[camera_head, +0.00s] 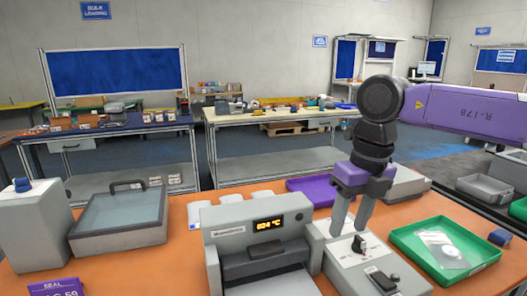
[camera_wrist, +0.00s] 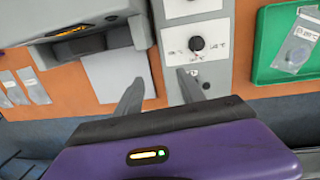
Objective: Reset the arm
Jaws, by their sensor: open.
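My purple arm (camera_head: 470,112) reaches in from the right in the head view. My gripper (camera_head: 350,228) points down above the grey control box (camera_head: 338,266), near its black knob (camera_head: 358,245). In the wrist view my gripper (camera_wrist: 160,88) shows two grey fingers spread apart with nothing between them. The knob (camera_wrist: 196,44) lies beyond the fingertips there. Whether the right fingertip touches the box panel cannot be told.
A grey machine with a lit display (camera_head: 267,224) stands left of the box. A green tray (camera_head: 408,238) with a clear bag (camera_head: 440,249) lies to the right. A lidded grey container (camera_head: 120,216) and a purple tray (camera_head: 308,185) are on the orange table. Workbenches stand behind.

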